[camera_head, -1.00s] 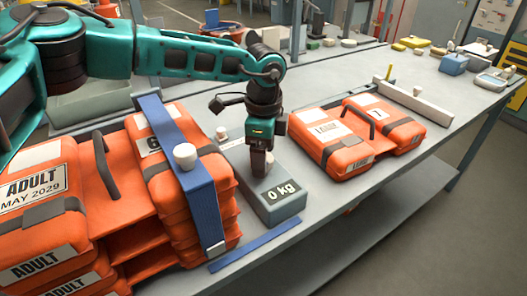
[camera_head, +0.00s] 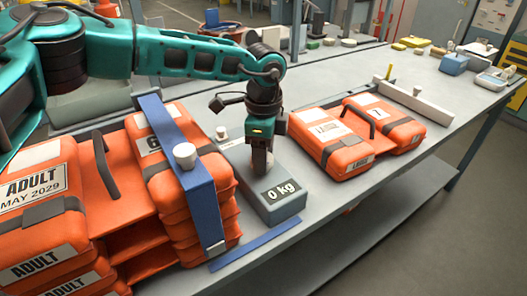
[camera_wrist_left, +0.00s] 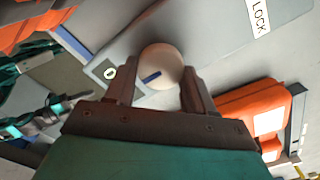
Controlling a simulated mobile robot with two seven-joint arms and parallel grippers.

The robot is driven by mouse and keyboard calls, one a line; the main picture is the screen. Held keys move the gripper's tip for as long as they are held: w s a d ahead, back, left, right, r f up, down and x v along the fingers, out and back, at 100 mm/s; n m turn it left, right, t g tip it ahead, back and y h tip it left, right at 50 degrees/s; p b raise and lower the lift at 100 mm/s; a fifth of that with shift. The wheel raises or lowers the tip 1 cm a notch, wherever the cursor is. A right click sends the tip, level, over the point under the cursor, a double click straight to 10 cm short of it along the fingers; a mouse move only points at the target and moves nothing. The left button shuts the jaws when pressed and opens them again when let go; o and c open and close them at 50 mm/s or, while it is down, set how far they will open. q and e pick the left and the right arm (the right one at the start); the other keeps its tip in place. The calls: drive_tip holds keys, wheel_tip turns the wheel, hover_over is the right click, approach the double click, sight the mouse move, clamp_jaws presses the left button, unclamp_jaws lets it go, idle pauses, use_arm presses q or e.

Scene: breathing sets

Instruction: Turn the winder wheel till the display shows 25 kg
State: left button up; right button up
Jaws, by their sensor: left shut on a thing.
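The grey winder box (camera_head: 272,207) stands on the bench, and its display (camera_head: 283,191) reads 0 kg. My left gripper (camera_head: 261,170) points down over the box. Its fingers (camera_wrist_left: 158,95) are on either side of the wheel, shut on it. In the head view the gripper hides the wheel.
Stacked orange ADULT packs (camera_head: 40,225) stand at left, with a blue strap (camera_head: 190,185) and white knob (camera_head: 184,154) over them. Orange packs (camera_head: 345,148) lie right of the box. A blue strip (camera_head: 254,250) lies near the front edge.

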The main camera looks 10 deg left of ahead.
use_arm(q)
drive_tip(key=m+b, duration=0.1)
drive_tip(key=m, duration=0.4)
drive_tip(key=shift+s, duration=0.1)
drive_tip(key=shift+m+b, duration=0.7)
drive_tip(key=shift+m, duration=2.1)
drive_tip(key=o, duration=1)
drive_tip(key=shift+o, duration=0.2)
wheel_tip(320, 180, up, 13)
